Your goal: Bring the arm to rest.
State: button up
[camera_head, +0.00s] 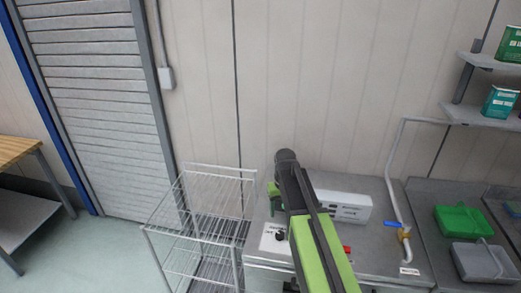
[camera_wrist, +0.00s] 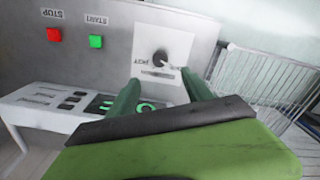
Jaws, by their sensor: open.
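My arm, green and black, reaches up and over the grey counter in the head view. My gripper (camera_head: 274,201) is at its far end, above the counter's left part. In the wrist view my gripper (camera_wrist: 163,92) shows two dark green fingers spread apart with nothing between them. Past the fingertips is a white panel with a black knob (camera_wrist: 160,57). This knob also shows in the head view (camera_head: 280,235), below my gripper. I cannot tell whether the fingers touch the panel.
A white control box (camera_head: 343,206) stands behind my arm on the counter (camera_head: 385,265). A red button (camera_wrist: 54,35) and a green button (camera_wrist: 96,41) show in the wrist view. A wire rack (camera_head: 185,235) stands left of the counter. A pipe with a blue-handled valve (camera_head: 394,224) is at right.

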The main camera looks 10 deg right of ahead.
jog(key=s+f+b, duration=0.2)
jog(key=f, duration=0.1)
jog(key=s+f+b, duration=0.2)
jog(key=f, duration=0.2)
jog(key=s+f+b, duration=0.2)
jog(key=f+b, duration=0.1)
jog(key=shift+s+a+f, duration=0.1)
jog(key=shift+s+f, duration=0.1)
jog(key=shift+s, duration=0.2)
jog(key=s+f+b, duration=0.1)
jog(key=s, duration=0.1)
jog(key=s+f+b, duration=0.1)
jog(key=shift+s+f, duration=0.15)
jog(key=shift+s, duration=0.2)
jog(key=shift+m, duration=0.5)
jog(key=s, duration=0.4)
jog(key=shift+r, duration=0.3)
